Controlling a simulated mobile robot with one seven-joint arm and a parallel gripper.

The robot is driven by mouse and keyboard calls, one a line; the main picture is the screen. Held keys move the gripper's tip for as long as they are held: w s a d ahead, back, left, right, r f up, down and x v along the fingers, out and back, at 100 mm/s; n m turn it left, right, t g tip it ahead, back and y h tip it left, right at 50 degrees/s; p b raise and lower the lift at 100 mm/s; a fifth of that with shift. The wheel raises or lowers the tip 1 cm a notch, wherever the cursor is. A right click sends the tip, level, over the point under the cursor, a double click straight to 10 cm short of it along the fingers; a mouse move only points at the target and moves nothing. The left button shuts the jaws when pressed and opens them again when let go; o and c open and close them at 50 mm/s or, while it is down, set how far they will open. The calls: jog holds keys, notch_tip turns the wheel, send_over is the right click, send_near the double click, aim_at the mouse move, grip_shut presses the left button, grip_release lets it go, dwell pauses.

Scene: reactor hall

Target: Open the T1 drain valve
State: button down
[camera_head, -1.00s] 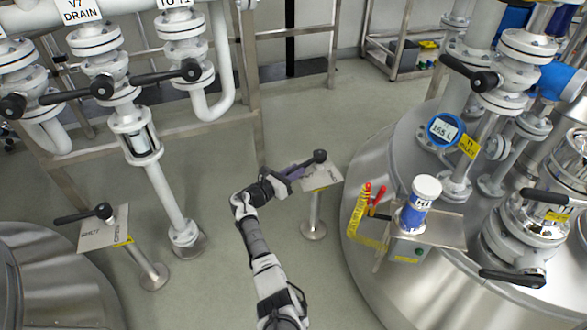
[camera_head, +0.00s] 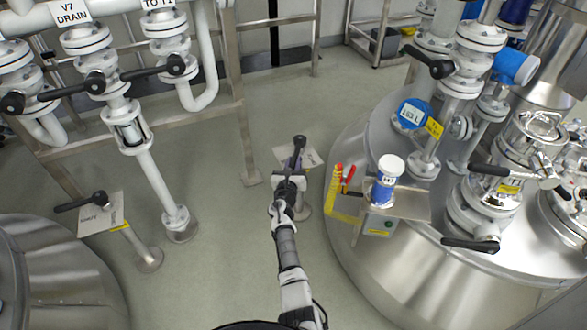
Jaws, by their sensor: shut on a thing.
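The valve lever (camera_head: 297,152) sits on a pedestal plate (camera_head: 312,158) beside the large steel tank on the right. Its round dark hub is at the far end, and its handle points towards me, down the picture. My gripper (camera_head: 291,176) is shut on the handle's near end. The arm and gripper hide much of the plate and its post, and no lettering on the plate can be read. A yellow tag on the right tank's pipework reads T1 in the earlier view.
The steel tank (camera_head: 350,245) with a bracket holding red-handled tools and a blue-white canister (camera_head: 386,180) stands close right of my arm. Another lever plate (camera_head: 103,217) stands left. Grey floor between is clear.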

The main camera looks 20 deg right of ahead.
jog(key=shift+s+d, duration=0.1)
jog(key=shift+d, duration=0.05)
dwell(0.4)
jog(key=c, duration=1.3)
grip_release()
jog(key=shift+s, duration=0.1)
